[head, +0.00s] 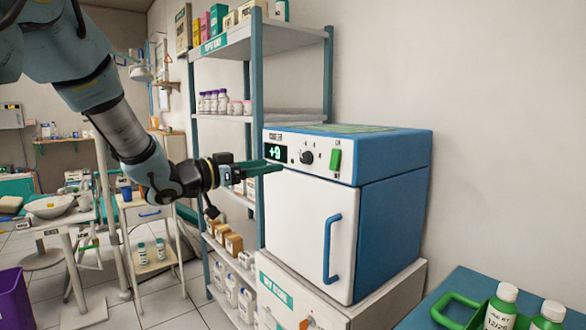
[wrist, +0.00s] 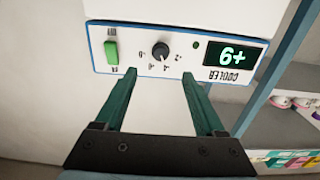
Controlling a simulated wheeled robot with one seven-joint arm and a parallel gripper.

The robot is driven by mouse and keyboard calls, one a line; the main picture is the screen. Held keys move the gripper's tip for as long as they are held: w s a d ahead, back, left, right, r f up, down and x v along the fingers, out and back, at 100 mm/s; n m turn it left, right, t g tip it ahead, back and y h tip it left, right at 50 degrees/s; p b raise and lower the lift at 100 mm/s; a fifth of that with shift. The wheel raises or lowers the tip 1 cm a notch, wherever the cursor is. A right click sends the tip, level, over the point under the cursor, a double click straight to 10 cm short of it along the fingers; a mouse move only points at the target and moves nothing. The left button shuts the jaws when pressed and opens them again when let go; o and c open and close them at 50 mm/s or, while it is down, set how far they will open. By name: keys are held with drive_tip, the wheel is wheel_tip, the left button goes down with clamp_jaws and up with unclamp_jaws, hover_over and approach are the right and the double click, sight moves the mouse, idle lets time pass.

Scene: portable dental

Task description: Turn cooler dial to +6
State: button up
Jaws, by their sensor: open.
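The cooler (head: 385,215) is a blue and white box with a control panel along its top front. Its black round dial (head: 307,157) sits mid-panel, and shows upside down in the wrist view (wrist: 160,51), with a white pointer mark and small marks around it. The lit green display (wrist: 233,55) shows a plus sign and one digit; I cannot read the digit surely. My gripper (wrist: 158,76) is open and empty, its two green fingers pointing at the panel. In the wrist view the dial appears between and just beyond the fingertips, apparently not touched.
A green switch (head: 335,159) is on the panel right of the dial. The cooler door has a blue handle (head: 331,248). Shelving (head: 257,75) with bottles and boxes stands close left of the cooler.

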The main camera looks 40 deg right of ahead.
sight(303, 160)
drive_tip(key=d+p, duration=0.1)
drive_tip(key=d, duration=0.6)
drive_tip(key=d+p, duration=0.1)
drive_tip(key=d, duration=0.2)
drive_tip(key=shift+s+d+p, duration=0.15)
drive_tip(key=shift+s+p, duration=0.1)
drive_tip(key=shift+p, duration=0.05)
clamp_jaws()
